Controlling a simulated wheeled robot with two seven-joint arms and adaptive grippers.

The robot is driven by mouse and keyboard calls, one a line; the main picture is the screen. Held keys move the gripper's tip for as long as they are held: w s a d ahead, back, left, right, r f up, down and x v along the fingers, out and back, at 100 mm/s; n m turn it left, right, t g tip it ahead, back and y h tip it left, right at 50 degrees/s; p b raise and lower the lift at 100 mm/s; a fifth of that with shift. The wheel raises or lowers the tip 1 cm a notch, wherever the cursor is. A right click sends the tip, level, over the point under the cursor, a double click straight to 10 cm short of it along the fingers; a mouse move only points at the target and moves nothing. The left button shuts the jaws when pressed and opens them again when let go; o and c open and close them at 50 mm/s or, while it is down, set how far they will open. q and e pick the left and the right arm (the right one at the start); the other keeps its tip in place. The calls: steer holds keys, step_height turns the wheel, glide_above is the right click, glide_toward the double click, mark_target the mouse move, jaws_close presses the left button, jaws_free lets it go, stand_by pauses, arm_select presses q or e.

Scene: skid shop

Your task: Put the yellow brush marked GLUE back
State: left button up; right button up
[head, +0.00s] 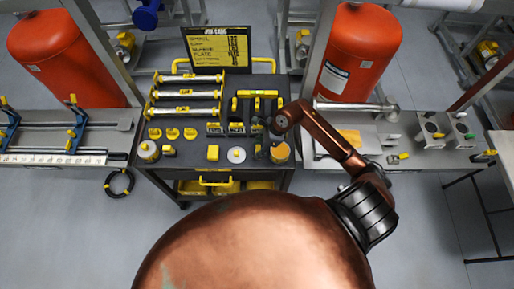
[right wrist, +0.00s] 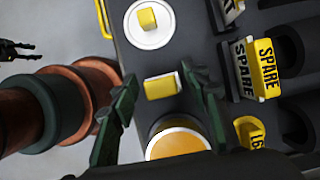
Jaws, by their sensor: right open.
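My right gripper (head: 266,143) is over the right front part of the dark tool cart (head: 197,173). In the right wrist view it (right wrist: 163,92) is open, with a small yellow block-shaped piece (right wrist: 162,86) showing between its dark green fingers. I cannot tell whether the fingers touch it. No GLUE marking is legible, so I cannot tell whether this piece is the brush. A round jar with an orange top (right wrist: 178,143) is right beside it and also shows in the head view (head: 280,153). My left gripper is not seen in the head view.
A white disc with a yellow block (right wrist: 150,17) lies beside the gripper. Yellow SPARE tags (right wrist: 266,68) stand behind. Yellow-ended bars (head: 189,94) and a black sign (head: 217,48) are at the cart's back. Orange tanks (head: 352,50) flank it.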

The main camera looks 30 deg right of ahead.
steer(key=shift+r, duration=0.1)
steer(key=v, duration=1.2)
steer(key=shift+b, duration=0.35)
steer(key=shift+a, duration=0.1)
